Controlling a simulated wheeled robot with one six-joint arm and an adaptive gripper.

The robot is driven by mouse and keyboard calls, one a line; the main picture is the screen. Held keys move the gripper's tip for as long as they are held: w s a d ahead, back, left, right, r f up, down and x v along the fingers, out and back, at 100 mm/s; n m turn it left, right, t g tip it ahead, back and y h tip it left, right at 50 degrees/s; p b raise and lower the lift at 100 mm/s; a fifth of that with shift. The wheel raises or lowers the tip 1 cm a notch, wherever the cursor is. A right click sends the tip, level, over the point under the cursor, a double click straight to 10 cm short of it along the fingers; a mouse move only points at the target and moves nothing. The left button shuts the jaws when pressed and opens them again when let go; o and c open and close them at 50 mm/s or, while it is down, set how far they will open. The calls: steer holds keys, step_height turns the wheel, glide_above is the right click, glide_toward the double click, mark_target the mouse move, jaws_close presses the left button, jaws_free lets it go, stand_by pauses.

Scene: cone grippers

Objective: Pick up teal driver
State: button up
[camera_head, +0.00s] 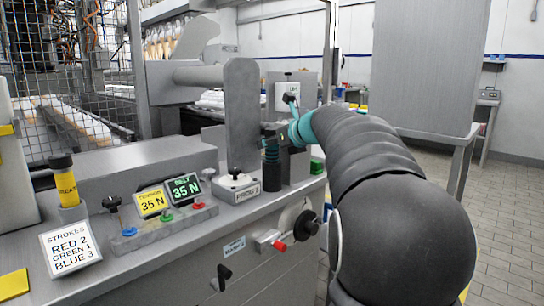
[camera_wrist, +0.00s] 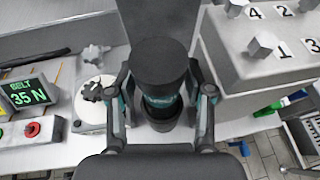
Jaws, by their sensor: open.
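The teal driver (camera_wrist: 160,62) is a dark upright cylinder with teal bands in the wrist view. Its lower end sits in or on a dark round base; I cannot tell which. My gripper (camera_wrist: 163,98) is open, with one finger on each side of the driver. I cannot tell whether either finger touches it. In the head view the driver (camera_head: 271,153) shows as a dark and teal post on the counter, just left of my gripper (camera_head: 276,132). My arm reaches in from the right and hides part of that area.
An upright grey plate (camera_head: 242,115) stands close left of the driver. A white box with a black knob (camera_head: 237,187) and a BELT 35 N display (camera_head: 184,188) lie further left. A grey block with numbered labels (camera_wrist: 262,45) is at right in the wrist view.

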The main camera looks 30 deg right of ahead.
jaws_close()
steer(key=shift+r, duration=0.1)
